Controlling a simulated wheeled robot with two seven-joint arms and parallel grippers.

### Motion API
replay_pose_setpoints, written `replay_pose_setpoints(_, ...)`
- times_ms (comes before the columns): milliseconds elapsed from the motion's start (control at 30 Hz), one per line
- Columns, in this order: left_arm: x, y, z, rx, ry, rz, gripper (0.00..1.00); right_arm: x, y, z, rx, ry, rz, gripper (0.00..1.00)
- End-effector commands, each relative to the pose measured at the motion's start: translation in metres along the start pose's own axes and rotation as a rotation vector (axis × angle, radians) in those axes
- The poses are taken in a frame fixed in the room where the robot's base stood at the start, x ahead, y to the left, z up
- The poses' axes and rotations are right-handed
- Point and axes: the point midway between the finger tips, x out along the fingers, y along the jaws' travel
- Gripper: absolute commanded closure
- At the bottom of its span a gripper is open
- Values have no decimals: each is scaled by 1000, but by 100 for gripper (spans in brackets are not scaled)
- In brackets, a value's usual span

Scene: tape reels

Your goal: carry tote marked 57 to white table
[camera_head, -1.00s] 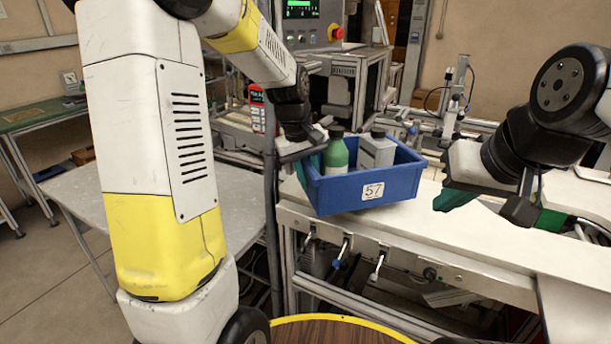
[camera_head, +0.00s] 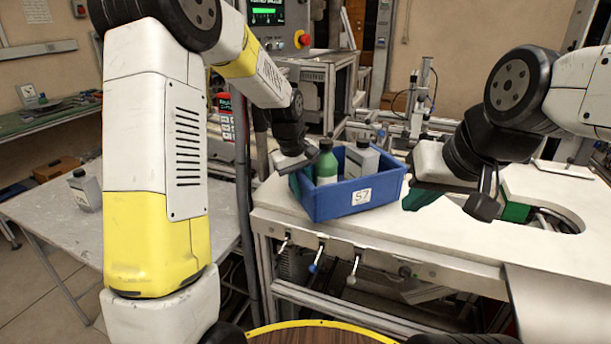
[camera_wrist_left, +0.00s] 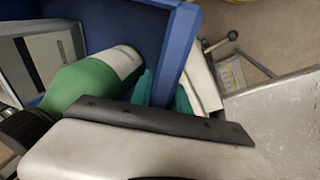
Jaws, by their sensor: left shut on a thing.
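The blue tote (camera_head: 362,193) has a white label reading 57 on its front wall. It holds a green bottle (camera_head: 326,165) and a grey bottle (camera_head: 360,160). My left gripper (camera_head: 297,178) is shut on the tote's left wall; the left wrist view shows that blue wall (camera_wrist_left: 180,50) between the teal pads. The tote is over the left end of a white worktop (camera_head: 450,235); I cannot tell whether it touches. My right gripper (camera_head: 450,200) is open and empty, just right of the tote. A pale grey-white table (camera_head: 50,208) stands at the left, partly hidden by my left arm.
A grey bottle (camera_head: 85,190) stands on the pale table. A dark post (camera_head: 243,200) rises between the pale table and the worktop. A round opening (camera_head: 555,220) is in the worktop at right. A green-topped bench (camera_head: 45,120) is at far left.

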Motion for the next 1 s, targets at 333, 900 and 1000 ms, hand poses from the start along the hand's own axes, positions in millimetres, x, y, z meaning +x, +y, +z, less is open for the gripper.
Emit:
replay_pose_setpoints(333, 1, -1, 1, 0, -2, -2, 56, 0, 0, 0, 0, 0, 0, 100)
replay_pose_setpoints(900, -49, 0, -1, 0, 4, 3, 56, 0, 0, 0, 0, 0, 0, 100)
replay_pose_setpoints(1000, -71, 0, 0, 0, 3, 2, 56, 0, 0, 0, 0, 0, 0, 100)
